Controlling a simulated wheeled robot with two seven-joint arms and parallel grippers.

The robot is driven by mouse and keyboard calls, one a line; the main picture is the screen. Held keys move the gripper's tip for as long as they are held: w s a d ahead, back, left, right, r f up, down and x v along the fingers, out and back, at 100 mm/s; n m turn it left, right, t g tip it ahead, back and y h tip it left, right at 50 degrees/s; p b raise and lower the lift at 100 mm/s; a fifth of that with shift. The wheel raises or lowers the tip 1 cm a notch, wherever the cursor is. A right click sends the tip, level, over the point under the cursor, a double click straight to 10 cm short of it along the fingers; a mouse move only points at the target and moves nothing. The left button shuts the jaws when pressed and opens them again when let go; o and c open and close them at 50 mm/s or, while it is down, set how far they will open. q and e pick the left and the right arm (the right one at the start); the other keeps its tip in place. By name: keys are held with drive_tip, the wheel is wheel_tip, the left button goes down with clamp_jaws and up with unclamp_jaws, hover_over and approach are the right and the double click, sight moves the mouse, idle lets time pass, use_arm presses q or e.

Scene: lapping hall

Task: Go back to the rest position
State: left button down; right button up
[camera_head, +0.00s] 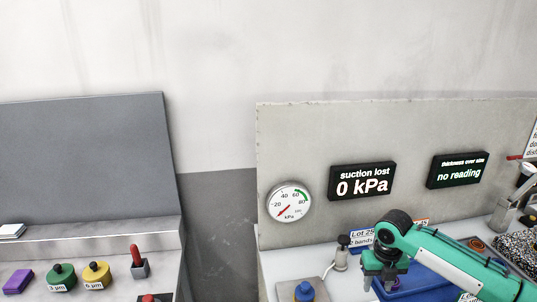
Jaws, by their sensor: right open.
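My right gripper (384,284) is at the lower right, at the end of my green arm coming in from the right. It points down over a blue tray or mat (425,285) and is open. A small purple patch shows by its fingers; I cannot tell what it belongs to. My left gripper is not in view.
A gauge (289,201) and two displays, one reading "suction lost 0 kPa" (362,181) and one "no reading" (458,170), hang on the grey panel (400,125). A blue knob (304,291) stands left of my gripper. Green (62,277) and yellow (96,275) containers sit on the left bench.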

drive_tip(key=s+a+f+m+t+y, duration=0.1)
drive_tip(key=s+a+f+m, duration=0.4)
drive_tip(key=s+a+m, duration=0.3)
drive_tip(key=s+a+f+m+t+y, duration=0.1)
drive_tip(key=s+a+f+m+y, duration=0.1)
drive_tip(key=s+a+f+m, duration=0.6)
drive_tip(key=s+d+r+m+t+h, duration=0.1)
drive_tip(key=s+d+m, duration=0.1)
drive_tip(key=s+m, duration=0.6)
drive_tip(key=s+d+r+m+h, duration=0.2)
drive_tip(key=s+d+m, duration=0.1)
drive_tip(key=s+m, duration=0.5)
wheel_tip(320, 180, down, 32)
drive_tip(key=g, duration=0.1)
drive_tip(key=s+d+f+g, duration=0.1)
drive_tip(key=s+d+f, duration=0.1)
drive_tip(key=s+f, duration=1.6)
drive_tip(key=shift+s+d+f, duration=0.25)
drive_tip(key=shift+d+f, duration=0.05)
drive_tip(key=shift+d, duration=0.1)
